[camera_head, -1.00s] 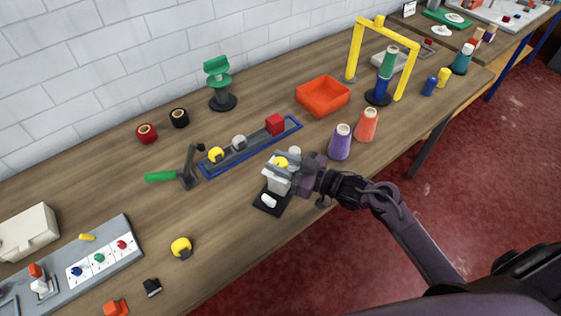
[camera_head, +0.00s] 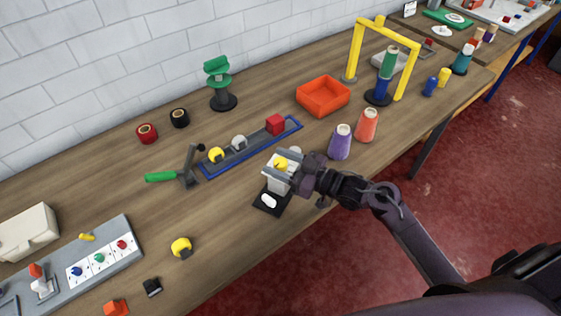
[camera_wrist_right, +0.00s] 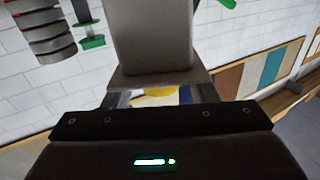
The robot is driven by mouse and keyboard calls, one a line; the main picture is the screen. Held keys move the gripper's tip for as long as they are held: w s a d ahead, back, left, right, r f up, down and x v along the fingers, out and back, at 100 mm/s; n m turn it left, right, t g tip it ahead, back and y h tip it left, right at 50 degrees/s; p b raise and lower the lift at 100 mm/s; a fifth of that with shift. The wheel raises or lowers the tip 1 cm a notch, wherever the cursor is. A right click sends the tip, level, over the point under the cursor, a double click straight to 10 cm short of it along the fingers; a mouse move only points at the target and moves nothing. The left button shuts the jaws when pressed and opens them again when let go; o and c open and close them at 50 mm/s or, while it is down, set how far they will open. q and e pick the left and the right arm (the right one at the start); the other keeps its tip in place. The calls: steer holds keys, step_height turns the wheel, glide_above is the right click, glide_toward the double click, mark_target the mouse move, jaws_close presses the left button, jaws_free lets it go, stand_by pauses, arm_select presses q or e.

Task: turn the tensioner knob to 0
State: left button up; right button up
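The tensioner is a pale upright block (camera_head: 277,186) on a black base (camera_head: 267,205), near the table's front edge. Its yellow knob (camera_head: 281,163) shows at the block's top, partly covered by my right gripper (camera_head: 282,163). The gripper reaches in from the right with one finger on each side of the knob. In the right wrist view the knob (camera_wrist_right: 161,92) is a small yellow patch between the spread fingers, with gaps visible beside it. The block's large grey face (camera_wrist_right: 150,40) fills the upper middle there. The knob's scale and pointer cannot be read. My left gripper is out of view.
A blue-edged tray (camera_head: 235,152) and a green-handled lever (camera_head: 175,176) lie behind the tensioner.

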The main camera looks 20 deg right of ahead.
mark_target(287, 165)
steer(key=b+v, duration=0.2)
steer(key=v, duration=0.5)
steer(key=shift+s+d, duration=0.3)
